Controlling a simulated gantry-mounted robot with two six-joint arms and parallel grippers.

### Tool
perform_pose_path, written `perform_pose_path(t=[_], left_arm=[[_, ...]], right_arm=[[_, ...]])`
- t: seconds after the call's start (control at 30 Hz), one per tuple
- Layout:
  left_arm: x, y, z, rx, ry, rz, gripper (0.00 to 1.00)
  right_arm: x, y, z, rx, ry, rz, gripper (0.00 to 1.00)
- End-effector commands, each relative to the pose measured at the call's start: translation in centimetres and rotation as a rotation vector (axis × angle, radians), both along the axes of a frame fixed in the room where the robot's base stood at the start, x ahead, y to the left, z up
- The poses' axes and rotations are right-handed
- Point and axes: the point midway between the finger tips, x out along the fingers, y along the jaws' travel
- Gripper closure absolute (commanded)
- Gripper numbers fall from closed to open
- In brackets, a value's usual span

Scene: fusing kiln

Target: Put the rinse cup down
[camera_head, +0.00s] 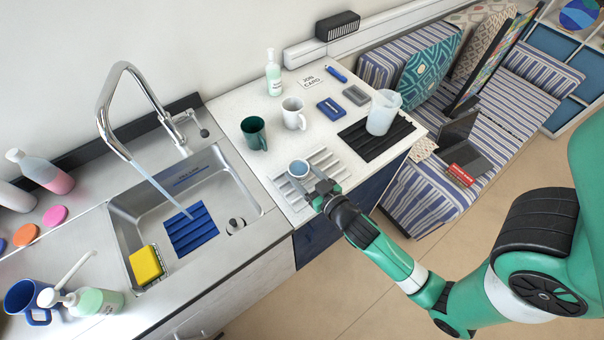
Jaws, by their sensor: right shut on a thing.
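The rinse cup (299,169), a small pale blue-grey cup, is upright over the white ribbed drainer mat (327,164) at the front of the white counter. My right gripper (314,184) reaches it from the front right and is shut on it. The cup's lower part is partly hidden by the fingers, and I cannot tell whether its base touches the mat. My left gripper is not in view.
A green mug (254,133) and a white mug (293,114) stand behind the cup. A clear jug (383,112) stands on a black ribbed mat (372,143) to the right. The sink (137,208), with running water, lies left.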

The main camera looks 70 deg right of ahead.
Motion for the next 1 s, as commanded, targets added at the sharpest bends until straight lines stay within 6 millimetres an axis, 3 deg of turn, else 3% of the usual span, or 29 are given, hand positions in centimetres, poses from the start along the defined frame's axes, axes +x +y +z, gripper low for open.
perform_pose_path(t=[0.17, 0.2, 0.37, 0.73, 1.0], left_arm=[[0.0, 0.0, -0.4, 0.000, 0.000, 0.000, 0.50], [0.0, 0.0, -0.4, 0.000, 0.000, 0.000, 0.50], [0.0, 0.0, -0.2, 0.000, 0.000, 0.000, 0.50], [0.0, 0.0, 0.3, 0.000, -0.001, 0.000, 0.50], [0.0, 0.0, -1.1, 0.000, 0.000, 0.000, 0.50]], right_arm=[[0.0, 0.0, -0.4, 0.000, 0.000, 0.000, 1.00], [0.0, 0.0, -0.4, 0.000, 0.000, 0.000, 0.31], [0.0, 0.0, -0.2, 0.001, 0.001, 0.000, 0.03], [-0.1, 0.1, 0.3, 0.001, 0.001, 0.000, 0.03], [-4.8, 3.3, 0.8, 0.000, 0.005, 0.006, 0.03]])
